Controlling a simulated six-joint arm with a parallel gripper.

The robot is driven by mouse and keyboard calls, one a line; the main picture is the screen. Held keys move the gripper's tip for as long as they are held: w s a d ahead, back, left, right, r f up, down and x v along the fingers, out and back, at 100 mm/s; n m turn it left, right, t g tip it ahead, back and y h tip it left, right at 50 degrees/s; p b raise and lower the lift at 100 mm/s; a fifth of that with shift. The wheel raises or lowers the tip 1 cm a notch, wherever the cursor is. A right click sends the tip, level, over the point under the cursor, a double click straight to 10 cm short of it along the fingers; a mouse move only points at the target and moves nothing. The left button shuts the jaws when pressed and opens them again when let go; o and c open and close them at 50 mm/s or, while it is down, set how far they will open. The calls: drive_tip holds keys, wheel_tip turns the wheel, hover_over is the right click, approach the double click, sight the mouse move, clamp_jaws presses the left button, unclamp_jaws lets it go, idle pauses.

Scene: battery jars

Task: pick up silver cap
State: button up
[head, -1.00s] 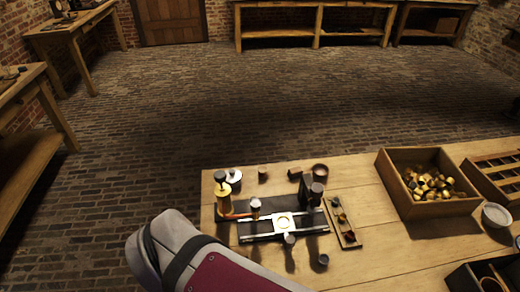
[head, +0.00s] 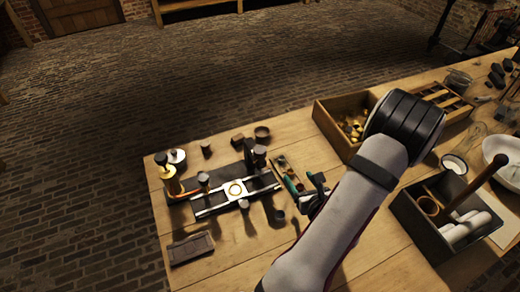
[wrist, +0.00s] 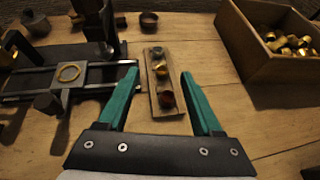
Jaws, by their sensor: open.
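My gripper (head: 304,192) is open and empty, its two green fingers spread. In the wrist view my gripper (wrist: 160,73) has a narrow wooden strip (wrist: 168,113) between and below its fingers. Several small caps sit in a row on that strip: a brassy one (wrist: 157,52), a dull greenish one (wrist: 161,69) and a reddish one (wrist: 165,95). The strip also shows in the head view (head: 281,163), partly behind the gripper. A silvery round piece (head: 177,157) stands at the table's back left corner. I cannot tell for sure which piece is the silver cap.
A dark fixture with rails and a gold ring (head: 236,189) lies left of the strip. An open wooden box (wrist: 243,50) of gold-coloured pieces stands to the right. A black tray (head: 420,222) with a wooden handle is at the right. A dark flat block (head: 191,248) lies front left.

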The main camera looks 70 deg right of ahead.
sight(281, 157)
drive_tip(key=x, duration=1.5)
drive_tip(key=shift+w+a+f, duration=0.1)
drive_tip(key=shift+a+f, duration=0.05)
drive_tip(key=shift+f, duration=0.2)
clamp_jaws()
